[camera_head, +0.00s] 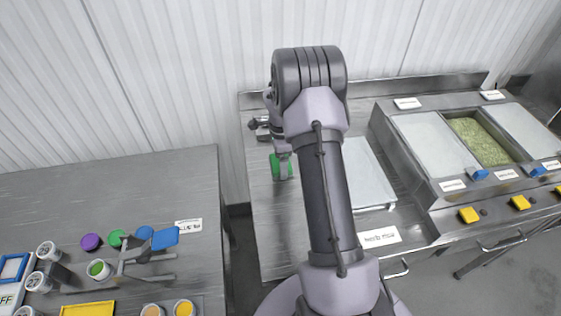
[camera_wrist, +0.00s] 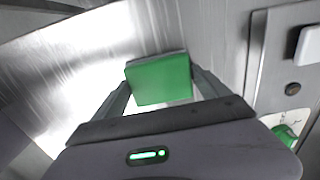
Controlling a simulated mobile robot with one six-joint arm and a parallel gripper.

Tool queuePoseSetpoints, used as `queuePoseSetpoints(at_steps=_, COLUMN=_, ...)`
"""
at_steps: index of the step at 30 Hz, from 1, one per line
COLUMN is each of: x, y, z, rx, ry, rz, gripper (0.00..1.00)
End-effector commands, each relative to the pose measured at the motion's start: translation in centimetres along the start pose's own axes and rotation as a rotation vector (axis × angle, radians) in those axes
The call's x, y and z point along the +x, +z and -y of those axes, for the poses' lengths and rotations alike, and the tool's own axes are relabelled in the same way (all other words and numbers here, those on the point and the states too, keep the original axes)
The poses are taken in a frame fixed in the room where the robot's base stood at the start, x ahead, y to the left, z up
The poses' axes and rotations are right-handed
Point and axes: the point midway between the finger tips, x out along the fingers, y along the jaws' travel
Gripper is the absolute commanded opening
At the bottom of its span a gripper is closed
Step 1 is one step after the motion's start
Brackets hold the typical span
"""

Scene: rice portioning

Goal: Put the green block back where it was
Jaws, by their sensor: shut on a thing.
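The green block (camera_head: 281,167) is at my gripper's end, over the left part of the steel counter in the head view. In the wrist view the green block (camera_wrist: 160,82) sits between the two fingers of my gripper (camera_wrist: 160,88), which touch it on both sides. My gripper is shut on it. Bare shiny metal shows behind the block. I cannot tell whether the block touches the counter. My arm hides part of the counter.
A lidded counter pan (camera_head: 368,180) lies right of my arm, by a rice station with a grain-filled bin (camera_head: 478,140) and yellow blocks (camera_head: 469,215). A side table (camera_head: 110,185) at left holds coloured cups and a blue piece (camera_head: 165,238). A green part (camera_wrist: 287,136) shows at the wrist view's right.

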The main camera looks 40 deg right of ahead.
Motion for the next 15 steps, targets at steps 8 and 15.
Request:
queuePoseSetpoints(at_steps=8, x=0.27, y=-0.01, z=0.02, rx=0.0, ry=-0.002, rz=0.0, gripper=0.42)
queuePoseSetpoints(at_steps=15, x=0.12, y=-0.01, z=0.01, rx=0.0, ry=-0.001, rz=0.0, gripper=1.0)
